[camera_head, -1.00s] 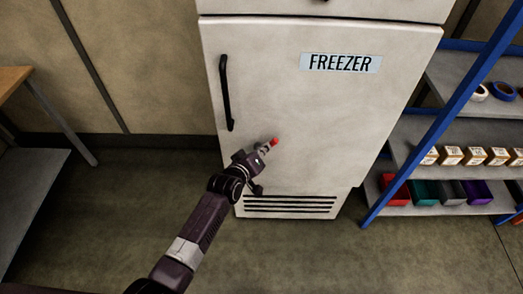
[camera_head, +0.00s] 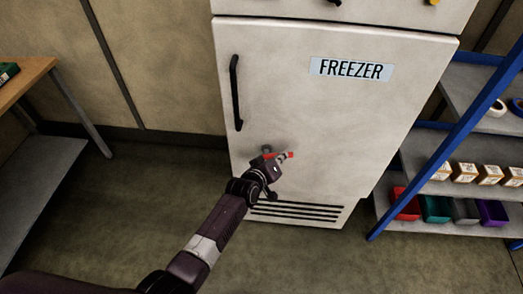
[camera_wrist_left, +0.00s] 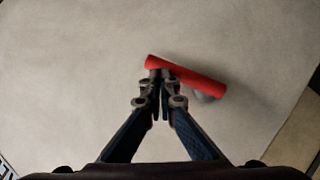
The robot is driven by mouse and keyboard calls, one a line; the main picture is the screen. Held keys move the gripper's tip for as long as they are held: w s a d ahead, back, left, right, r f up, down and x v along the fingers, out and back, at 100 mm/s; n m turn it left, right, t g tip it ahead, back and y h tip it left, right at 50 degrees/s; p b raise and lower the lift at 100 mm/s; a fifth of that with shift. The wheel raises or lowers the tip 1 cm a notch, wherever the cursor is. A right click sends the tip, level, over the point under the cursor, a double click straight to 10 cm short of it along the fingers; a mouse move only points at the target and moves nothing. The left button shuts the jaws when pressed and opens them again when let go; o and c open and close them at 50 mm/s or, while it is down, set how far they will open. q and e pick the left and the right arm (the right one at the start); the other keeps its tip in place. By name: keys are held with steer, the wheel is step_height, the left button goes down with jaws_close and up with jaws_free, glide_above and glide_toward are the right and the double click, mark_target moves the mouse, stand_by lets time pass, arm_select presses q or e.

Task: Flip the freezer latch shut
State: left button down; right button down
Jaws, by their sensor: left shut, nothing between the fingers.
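The freezer (camera_head: 300,115) is a white cabinet with a black vertical handle (camera_head: 236,92) at the left of its closed door. Low on the door is the latch's red lever (camera_head: 289,155), lying nearly level in the head view. My left gripper (camera_head: 278,160) is shut and empty, close against the lever, and hides part of it. In the left wrist view the lever (camera_wrist_left: 195,80) is a red bar slanting across just beyond the closed fingertips (camera_wrist_left: 160,76). They overlap its left part; whether they touch it, I cannot tell. My right gripper is not in view.
A blue-framed shelf (camera_head: 455,130) with small boxes and coloured bins stands right of the freezer. A wooden-topped table (camera_head: 30,78) stands at the left. The floor (camera_head: 110,225) between table and freezer is open.

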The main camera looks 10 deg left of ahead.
arm_select(q)
steer(key=shift+d+f, duration=0.4)
steer(key=shift+f, duration=0.2)
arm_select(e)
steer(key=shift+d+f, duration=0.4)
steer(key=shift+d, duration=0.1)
arm_select(q)
steer(key=shift+b, duration=0.3)
